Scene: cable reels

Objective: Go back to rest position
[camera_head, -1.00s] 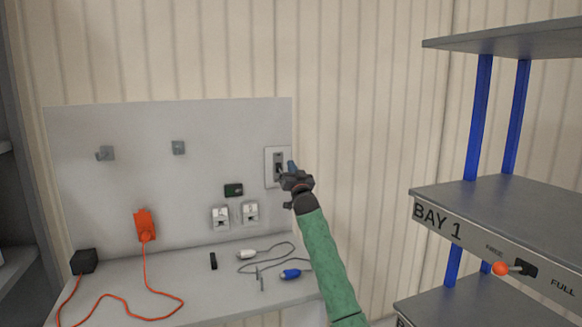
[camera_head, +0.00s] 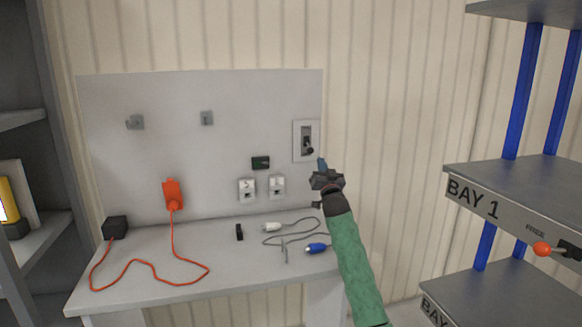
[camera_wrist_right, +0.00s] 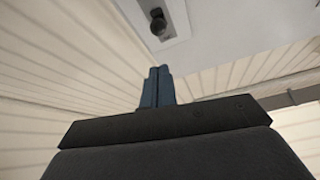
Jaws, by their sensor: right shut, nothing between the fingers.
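My right gripper (camera_head: 322,165) is raised in front of the board's right edge, just below and right of the wall switch (camera_head: 307,140). Its blue fingers are shut together with nothing between them, which also shows in the right wrist view (camera_wrist_right: 158,86). The switch is a grey plate with a dark lever and knob. In the right wrist view its knob (camera_wrist_right: 158,25) lies beyond the fingertips, apart from them. My green right arm reaches up from the bottom of the head view. My left gripper is out of view.
The grey board (camera_head: 150,170) stands behind a workbench (camera_head: 200,265) holding an orange cable (camera_head: 135,262), a black box (camera_head: 115,228) and white and blue plugs. A shelf rack marked BAY 1 (camera_head: 515,185) stands close on the right. Another shelf (camera_head: 45,235) is at left.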

